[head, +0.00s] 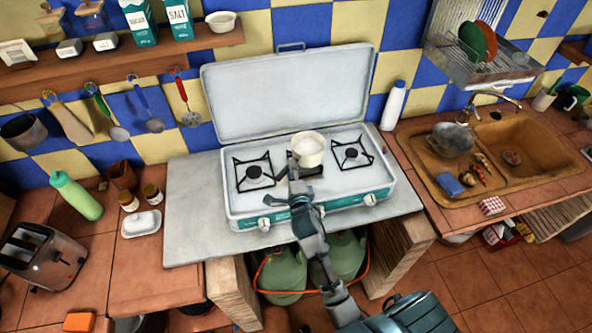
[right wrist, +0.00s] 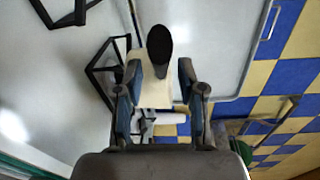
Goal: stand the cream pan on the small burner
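The cream pan (head: 308,152) stands on the white stove (head: 240,210) between the left burner (head: 254,172) and the right burner (head: 352,154). Which burner is the small one is hard to tell by size. My right gripper (head: 293,168) is at the pan's near left side. Gaps show beside the handle, and no firm grip is visible. My left gripper is not in view.
The stove's raised lid (head: 290,92) stands behind the burners. A white bottle (head: 394,105) stands to the right, before the sink (head: 515,150). At left are a green bottle (head: 76,195), jars and a toaster (head: 42,257). Green gas bottles (head: 285,272) stand below.

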